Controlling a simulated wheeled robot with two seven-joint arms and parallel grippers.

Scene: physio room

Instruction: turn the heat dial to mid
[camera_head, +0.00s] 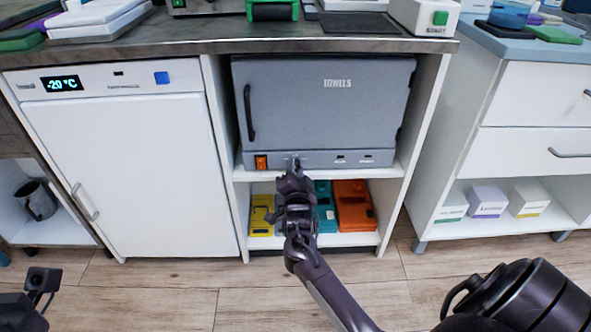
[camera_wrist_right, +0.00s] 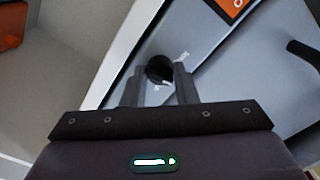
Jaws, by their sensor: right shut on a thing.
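The grey towel warmer (camera_head: 318,100) marked "TOWELS" sits in the open cabinet, with a control strip along its bottom edge. My right gripper (camera_head: 295,168) is at this strip, just right of the orange switch (camera_head: 261,162). In the right wrist view, my right gripper's two fingers (camera_wrist_right: 160,80) are closed around the dark round heat dial (camera_wrist_right: 159,69). Where the dial points cannot be made out, as the fingers cover part of it. The orange switch also shows at the top of the wrist view (camera_wrist_right: 236,4). At the lower left of the head view, part of my left gripper (camera_head: 42,282) shows.
Yellow, teal and orange boxes (camera_head: 354,205) lie on the shelf below the warmer. A white freezer (camera_head: 130,170) reading -20 °C stands left, and a white drawer unit (camera_head: 540,110) stands right. The shelf edge runs close under my right gripper.

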